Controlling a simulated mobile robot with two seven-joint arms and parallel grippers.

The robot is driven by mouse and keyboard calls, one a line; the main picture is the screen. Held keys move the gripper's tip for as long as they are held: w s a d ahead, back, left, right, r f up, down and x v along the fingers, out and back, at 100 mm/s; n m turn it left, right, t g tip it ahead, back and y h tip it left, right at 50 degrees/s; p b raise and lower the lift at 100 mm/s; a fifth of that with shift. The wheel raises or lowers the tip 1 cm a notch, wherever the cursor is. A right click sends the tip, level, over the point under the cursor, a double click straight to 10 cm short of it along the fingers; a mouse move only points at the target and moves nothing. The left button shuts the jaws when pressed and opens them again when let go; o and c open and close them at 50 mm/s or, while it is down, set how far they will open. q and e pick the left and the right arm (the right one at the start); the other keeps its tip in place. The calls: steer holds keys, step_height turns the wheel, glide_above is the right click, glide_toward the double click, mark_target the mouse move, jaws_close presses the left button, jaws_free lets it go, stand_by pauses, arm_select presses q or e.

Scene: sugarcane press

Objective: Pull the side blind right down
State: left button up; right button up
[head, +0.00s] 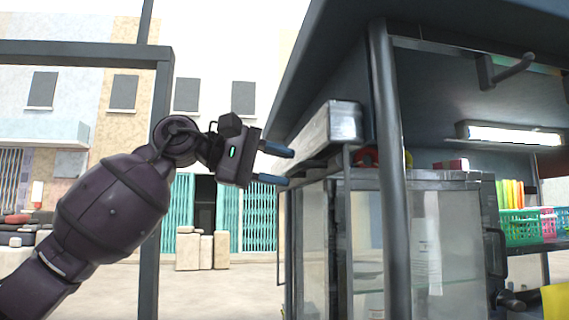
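A pale, silvery long roll or box (318,132), which looks like the side blind rolled up, sits under the roof edge on the left side of the stall. No lowered sheet shows beneath it. My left gripper (275,165) comes in from the left, just left of the roll's lower edge. Its two blue-tipped fingers are spread and point right. Nothing shows between them; whether a fingertip touches the stall is unclear. A pull bar or cord of the blind cannot be made out. My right gripper is out of view.
A dark stall post (390,170) stands right of the roll, beside a glass-sided cabinet (425,245). The dark roof (345,50) overhangs above. Another dark post (154,190) stands behind my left arm. A green basket (520,227) sits at right. Open street lies left.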

arm_select(q)
steer(key=shift+w+d+f, duration=0.1)
steer(key=shift+d+f, duration=0.05)
steer(key=shift+d, duration=0.4)
jaws_close()
